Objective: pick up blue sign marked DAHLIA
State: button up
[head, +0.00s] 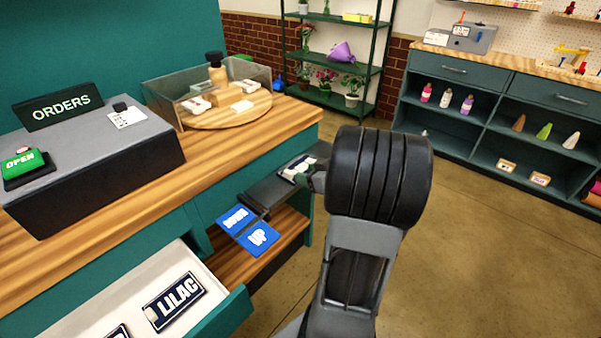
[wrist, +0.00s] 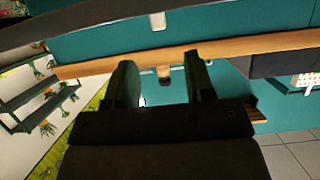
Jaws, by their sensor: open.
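No sign that reads DAHLIA can be made out. In the head view, an open white-lined drawer (head: 226,312) at the lower left holds a dark blue sign marked LILAC (head: 174,300). A second dark blue sign (head: 118,332) is cut off by the bottom edge, its word unreadable. My gripper (wrist: 160,64) is open in the wrist view, with nothing between its two fingers. In the head view my arm reaches toward the counter front, right of and beyond the drawer; the fingers are hard to make out there.
Brighter blue panels (head: 258,238), one lettered UP, show near the arm's end by a low wooden shelf (head: 285,228). The wooden counter (head: 225,145) carries an ORDERS box (head: 100,160) and a round board (head: 228,116). Open floor (head: 490,250) lies at the right.

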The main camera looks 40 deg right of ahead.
aim_at(289, 172)
jog(key=shift+b+x, duration=0.95)
jog(key=shift+x, duration=2.65)
jog(key=shift+f, duration=0.15)
grip_shut()
